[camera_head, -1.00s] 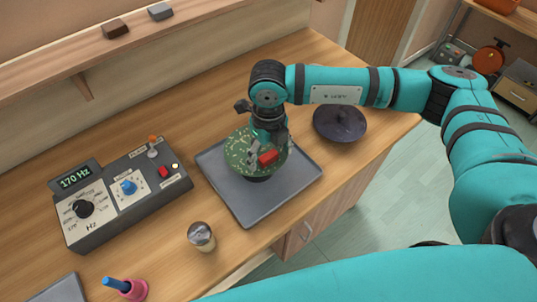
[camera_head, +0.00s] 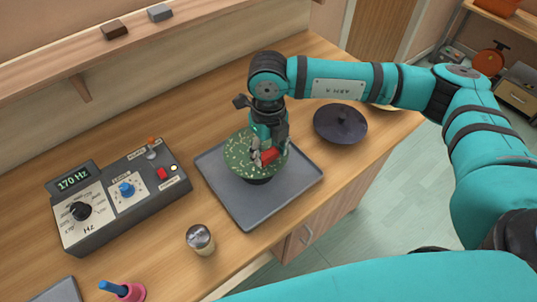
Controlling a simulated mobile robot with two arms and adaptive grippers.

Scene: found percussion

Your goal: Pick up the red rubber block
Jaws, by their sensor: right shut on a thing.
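The red rubber block (camera_head: 270,156) is between the fingers of my right gripper (camera_head: 264,158), which is shut on it. The block is just over the speckled green round plate (camera_head: 238,163). I cannot tell whether the block still touches the plate. The plate sits over a grey tray (camera_head: 250,214) on the wooden counter. The fingers hide part of the block. My left gripper is not in view.
A grey control box (camera_head: 120,200) reading 170 Hz stands at left. A metal cup (camera_head: 200,239) and a pink-and-blue object (camera_head: 128,291) are in front. A dark disc (camera_head: 340,123) lies right of the tray. A shelf (camera_head: 80,60) runs along the back.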

